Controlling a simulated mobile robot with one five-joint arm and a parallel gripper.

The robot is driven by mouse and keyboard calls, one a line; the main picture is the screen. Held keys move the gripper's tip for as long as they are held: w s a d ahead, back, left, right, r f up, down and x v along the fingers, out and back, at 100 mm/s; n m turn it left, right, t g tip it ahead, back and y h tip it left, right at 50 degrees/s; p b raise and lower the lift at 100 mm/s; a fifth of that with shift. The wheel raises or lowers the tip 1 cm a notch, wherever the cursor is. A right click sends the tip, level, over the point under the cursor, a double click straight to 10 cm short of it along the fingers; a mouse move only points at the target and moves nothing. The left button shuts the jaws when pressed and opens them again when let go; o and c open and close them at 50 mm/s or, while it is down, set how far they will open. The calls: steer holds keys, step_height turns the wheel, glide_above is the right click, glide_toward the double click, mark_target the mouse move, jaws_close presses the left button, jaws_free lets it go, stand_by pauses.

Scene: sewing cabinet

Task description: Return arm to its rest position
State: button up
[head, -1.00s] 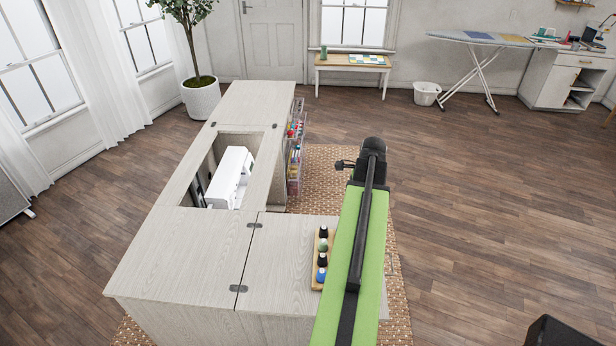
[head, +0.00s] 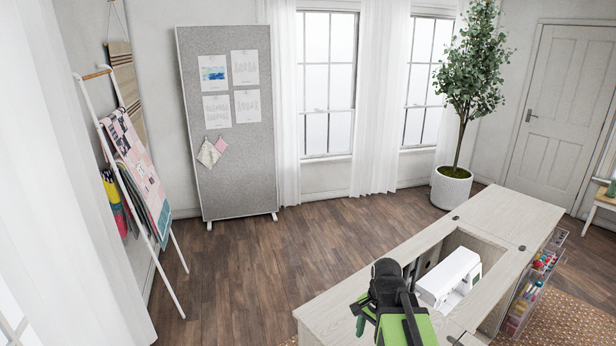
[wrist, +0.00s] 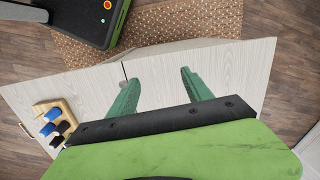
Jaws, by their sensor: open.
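My arm (head: 405,325), green and black, rises at the bottom edge of the head view, in front of the pale wooden sewing cabinet (head: 505,208). The fingers are over the cabinet's pale top (wrist: 225,60), which also has a dark hinge near the left finger. My own base with a red button shows at the upper left of the wrist view.
A wooden rack (wrist: 43,108) of blue and black spools stands on the cabinet, left of the fingers. A white sewing machine (head: 450,277) sits in the cabinet's opening. A grey pinboard (head: 200,175), a fabric ladder (head: 112,120) and a potted tree (head: 450,190) stand beyond clear floor.

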steer(key=shift+s+a+f+n+h, duration=0.15)
steer(key=shift+s+a+n, duration=0.3)
steer(key=shift+n, duration=1.25)
steer(key=shift+s+a+r+n+h, duration=0.15)
steer(key=shift+a+n, duration=0.45)
steer(key=shift+n, duration=1.1)
steer(key=shift+s+a+f+n+h, duration=0.1)
steer(key=shift+s+a+n, duration=0.35)
steer(key=shift+n, duration=1.25)
steer(key=shift+w+a, duration=0.1)
steer(key=shift+c, duration=0.3)
